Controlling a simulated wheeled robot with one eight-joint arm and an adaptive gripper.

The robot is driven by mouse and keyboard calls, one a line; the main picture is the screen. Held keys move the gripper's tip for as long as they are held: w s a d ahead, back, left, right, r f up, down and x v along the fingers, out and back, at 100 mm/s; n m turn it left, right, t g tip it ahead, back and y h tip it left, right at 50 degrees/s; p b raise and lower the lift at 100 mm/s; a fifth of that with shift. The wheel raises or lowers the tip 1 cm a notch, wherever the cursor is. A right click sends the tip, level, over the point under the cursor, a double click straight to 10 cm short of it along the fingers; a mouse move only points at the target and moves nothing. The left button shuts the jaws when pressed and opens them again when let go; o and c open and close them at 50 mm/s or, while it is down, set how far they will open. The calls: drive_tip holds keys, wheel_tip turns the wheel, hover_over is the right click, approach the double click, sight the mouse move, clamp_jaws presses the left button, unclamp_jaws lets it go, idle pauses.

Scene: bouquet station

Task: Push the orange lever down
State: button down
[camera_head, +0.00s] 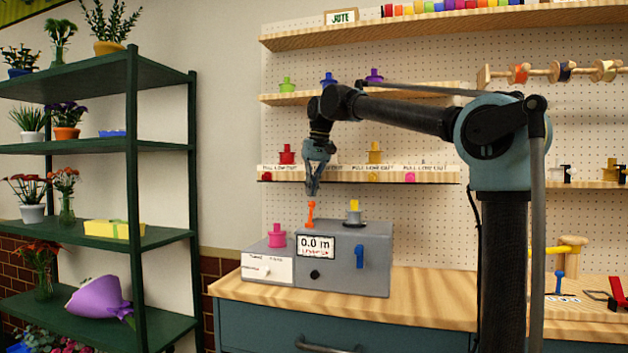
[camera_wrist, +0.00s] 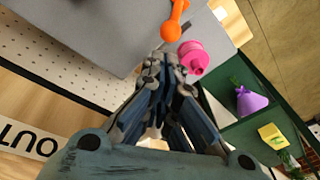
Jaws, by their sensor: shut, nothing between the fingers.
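The orange lever (camera_head: 310,213) stands upright on top of a grey machine (camera_head: 345,262) with a "0.0 m" display. It also shows in the wrist view (camera_wrist: 175,20), near the top edge. My gripper (camera_head: 312,192) points down with its fingers shut and empty, just above the lever in the head view. In the wrist view the fingertips (camera_wrist: 167,66) lie a short way below the lever's knob in the picture. I cannot tell whether they touch it; a small gap shows.
A pink spool (camera_head: 277,236) stands left of the lever, and also shows in the wrist view (camera_wrist: 193,58). A yellow spool (camera_head: 354,212) stands to the right, and a blue lever (camera_head: 360,257) is on the machine's front. A shelf (camera_head: 360,174) runs behind my gripper.

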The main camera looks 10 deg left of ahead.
sight(311, 212)
drive_tip(key=shift+w+a+f, duration=0.1)
drive_tip(key=shift+a+f, duration=0.05)
drive_tip(key=shift+f, duration=0.6)
drive_tip(key=shift+a+f, duration=0.15)
drive_tip(key=shift+f, duration=0.55)
drive_tip(key=shift+d, duration=0.2)
